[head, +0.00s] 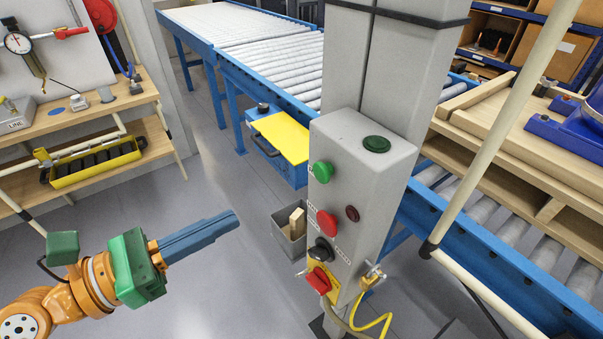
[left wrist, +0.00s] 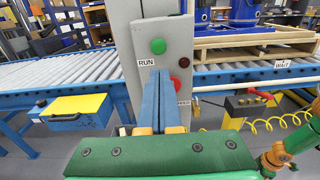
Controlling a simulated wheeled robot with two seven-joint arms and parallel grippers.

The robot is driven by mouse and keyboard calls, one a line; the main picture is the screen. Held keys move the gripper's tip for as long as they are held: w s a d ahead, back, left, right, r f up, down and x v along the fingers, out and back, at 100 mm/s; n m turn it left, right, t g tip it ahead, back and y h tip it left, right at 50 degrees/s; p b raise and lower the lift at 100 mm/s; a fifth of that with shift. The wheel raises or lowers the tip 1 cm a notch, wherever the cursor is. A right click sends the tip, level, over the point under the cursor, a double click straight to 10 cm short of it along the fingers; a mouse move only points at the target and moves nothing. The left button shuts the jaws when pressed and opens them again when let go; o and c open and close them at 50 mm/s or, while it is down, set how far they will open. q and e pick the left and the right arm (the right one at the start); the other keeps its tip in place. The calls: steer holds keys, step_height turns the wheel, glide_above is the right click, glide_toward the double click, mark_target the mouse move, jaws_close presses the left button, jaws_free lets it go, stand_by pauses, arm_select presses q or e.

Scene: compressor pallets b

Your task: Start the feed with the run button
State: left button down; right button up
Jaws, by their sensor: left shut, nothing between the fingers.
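The green run button (head: 322,171) sits high on the front face of the grey control box (head: 350,150). In the left wrist view the run button (left wrist: 158,46) has a RUN label (left wrist: 146,63) beside it. A red button (head: 326,222) sits below it on the same face. My left gripper (head: 237,217) is shut and empty, its blue fingers pointing right, left of the box and apart from it. In the left wrist view the fingertips (left wrist: 157,72) appear just below the run button.
A roller conveyor (head: 270,50) runs behind the box, with a yellow-topped blue drawer unit (head: 282,138) on its side. A grey bin (head: 290,230) stands on the floor. A black knob (head: 321,250) and red switch (head: 318,280) are low on the post. A workbench (head: 90,110) is at left.

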arm_select(q)
steer(key=b, duration=0.3)
glide_toward(317, 174)
steer(key=p+x, duration=0.2)
steer(key=x, duration=0.1)
steer(key=p+x, duration=0.1)
steer(key=x, duration=0.1)
steer(key=shift+w+d+r, duration=0.1)
steer(key=shift+d+r, duration=0.1)
steer(key=shift+r, duration=0.1)
steer(key=shift+w+d+f+p, duration=0.15)
steer(key=shift+w+d+p, duration=0.2)
steer(key=shift+d, duration=0.2)
steer(key=shift+f, duration=0.1)
arm_select(e)
steer(key=shift+w+a+r, duration=0.1)
steer(key=shift+r, duration=0.2)
arm_select(q)
steer(key=shift+w+d, duration=0.1)
